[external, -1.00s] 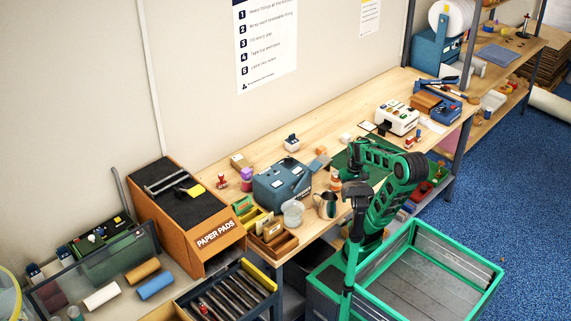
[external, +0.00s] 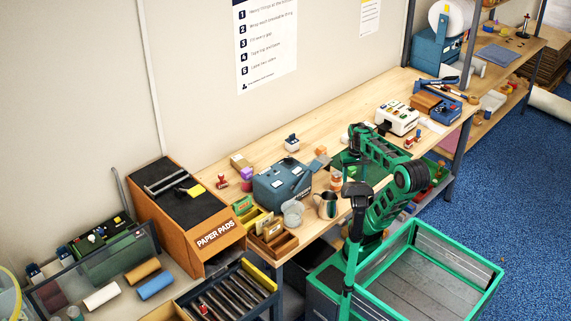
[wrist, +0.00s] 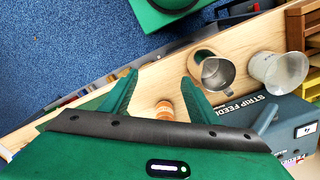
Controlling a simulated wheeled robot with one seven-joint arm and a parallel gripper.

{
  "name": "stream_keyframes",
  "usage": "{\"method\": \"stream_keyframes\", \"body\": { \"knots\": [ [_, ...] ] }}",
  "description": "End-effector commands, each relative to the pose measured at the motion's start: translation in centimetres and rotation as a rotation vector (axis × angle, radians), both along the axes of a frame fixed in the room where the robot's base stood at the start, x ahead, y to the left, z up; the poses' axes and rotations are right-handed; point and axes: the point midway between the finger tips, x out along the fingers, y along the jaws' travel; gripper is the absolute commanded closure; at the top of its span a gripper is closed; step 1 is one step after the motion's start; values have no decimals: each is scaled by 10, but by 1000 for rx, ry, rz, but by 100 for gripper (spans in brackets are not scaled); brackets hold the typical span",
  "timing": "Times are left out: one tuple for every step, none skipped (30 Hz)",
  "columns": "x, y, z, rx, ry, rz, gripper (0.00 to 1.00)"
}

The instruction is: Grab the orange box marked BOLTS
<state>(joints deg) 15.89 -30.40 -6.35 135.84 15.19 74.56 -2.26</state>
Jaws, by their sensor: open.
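A small orange block (external: 321,151) lies on the bench behind the blue-grey strip feeder; its marking is too small to read, so I cannot tell if it is the BOLTS box. A small orange and white round-looking thing (external: 336,182) stands right of the metal jug; in the wrist view (wrist: 164,110) it shows between my fingers, partly hidden by the palm. My gripper (wrist: 160,80) is open with nothing held between its green fingers. In the external view my gripper (external: 345,160) hangs over the bench beside the green mat, partly hidden by my arm.
The metal jug (external: 327,205), a clear cup (external: 293,213) and the strip feeder (external: 282,181) stand close to the left of my gripper. A white machine (external: 398,118) stands to the right. The back strip of the bench (external: 340,115) is mostly clear.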

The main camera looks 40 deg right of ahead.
Motion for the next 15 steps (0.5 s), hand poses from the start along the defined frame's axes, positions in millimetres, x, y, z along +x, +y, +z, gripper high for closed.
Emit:
{"method": "stream_keyframes", "body": {
  "knots": [
    [5,-2,2,-7,9,-14,45],
    [9,-2,3,-12,15,-23,45],
    [13,-3,4,-18,22,-32,45],
    [17,-4,5,-22,28,-40,45],
    [20,-5,6,-26,33,-50,45],
    [26,-5,7,-33,42,-60,45],
    [30,-6,8,-36,47,-68,45],
    [34,-7,9,-41,54,-79,45],
    [41,-8,9,-47,63,-92,45],
    [46,-9,10,-51,70,-103,45],
    [52,-10,10,-55,78,-115,45],
    [61,-11,10,-60,89,-131,45],
    [68,-12,11,-64,99,-146,45],
    [76,-13,10,-67,109,-159,45],
    [87,-14,9,-71,122,-180,45]
  ]
}}
